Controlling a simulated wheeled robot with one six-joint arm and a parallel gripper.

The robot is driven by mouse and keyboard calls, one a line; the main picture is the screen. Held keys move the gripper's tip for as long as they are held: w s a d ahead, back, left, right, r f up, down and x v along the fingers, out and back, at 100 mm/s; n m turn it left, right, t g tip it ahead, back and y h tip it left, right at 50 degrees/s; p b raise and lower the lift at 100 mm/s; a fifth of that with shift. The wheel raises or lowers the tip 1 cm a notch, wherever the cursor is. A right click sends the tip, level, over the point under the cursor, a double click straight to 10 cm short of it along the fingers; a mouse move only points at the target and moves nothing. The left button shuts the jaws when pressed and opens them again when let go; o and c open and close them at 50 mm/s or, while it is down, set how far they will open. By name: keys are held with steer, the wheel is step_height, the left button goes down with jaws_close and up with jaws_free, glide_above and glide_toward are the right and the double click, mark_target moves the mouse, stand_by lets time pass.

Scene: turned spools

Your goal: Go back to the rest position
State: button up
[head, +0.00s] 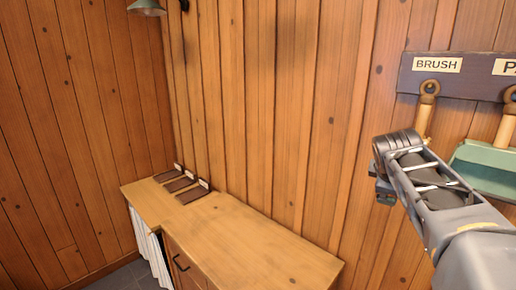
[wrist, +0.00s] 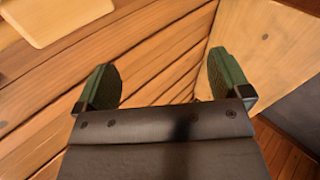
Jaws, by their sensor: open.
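My gripper shows in the wrist view (wrist: 165,82) with its two green pads wide apart. Nothing is between the pads; wooden planks show behind the gap. In the head view my arm reaches up from the lower right, in front of the plank wall. Its end is beside the hanging rack (head: 465,84), left of and below the BRUSH label (head: 438,65). The gripper's fingers are mostly hidden behind my arm there.
A wooden cabinet top (head: 260,245) is bare except for several dark labelled strips (head: 180,185) at its far end. A wooden-handled tool (head: 426,108) and a teal dustpan-like piece (head: 485,160) hang close to my arm. A lamp (head: 146,7) hangs top left.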

steer(key=s+a+f+m+g+y, duration=0.2)
steer(key=s+a+f+m+y, duration=0.3)
steer(key=s+a+f+m, duration=0.6)
steer(key=s+a+f, duration=0.5)
steer(key=s+f, duration=0.1)
steer(key=f, duration=0.3)
steer(key=shift+s+g+y+b, duration=0.15)
steer(key=shift+g+y+b, duration=0.15)
steer(key=shift+g+b, duration=0.1)
stand_by(1.8)
